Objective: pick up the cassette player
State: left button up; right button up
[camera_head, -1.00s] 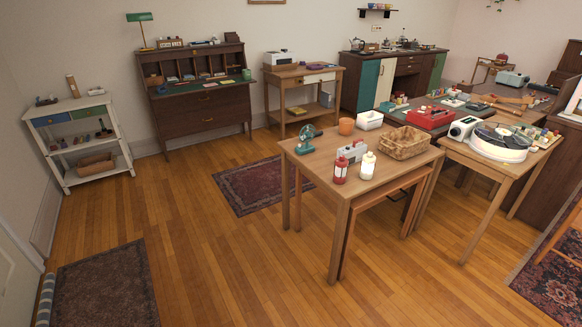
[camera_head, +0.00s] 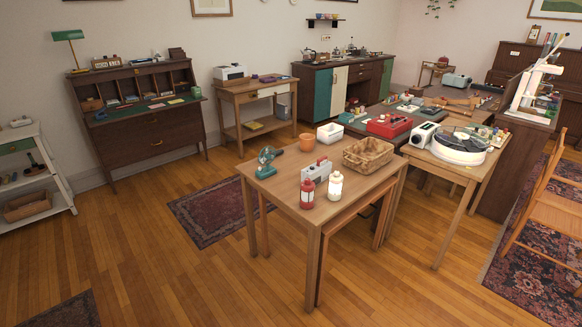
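I cannot tell for sure which thing is the cassette player. A small pale grey boxy device (camera_head: 316,172) stands on the near wooden table (camera_head: 282,192), behind a red bottle (camera_head: 307,194) and a white bottle (camera_head: 335,186). A red case-like box (camera_head: 390,125) lies on the dark green-topped table behind. A white and black device (camera_head: 422,135) stands beside the turntable (camera_head: 459,147) on the right-hand table. A pale blue device (camera_head: 456,81) sits farther back. Neither of my grippers is in view.
The near table also holds a wicker basket (camera_head: 368,155), a white bin (camera_head: 329,133), an orange pot (camera_head: 307,142) and a teal tool (camera_head: 266,161). Wooden floor is open in front and to the left. A wooden chair (camera_head: 548,205) stands at the right.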

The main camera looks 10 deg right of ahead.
aim_at(322, 173)
jog(key=z, duration=0.05)
jog(key=i, duration=0.95)
jog(key=z, duration=0.9)
jog(key=i, duration=0.65)
jog(key=z, duration=0.4)
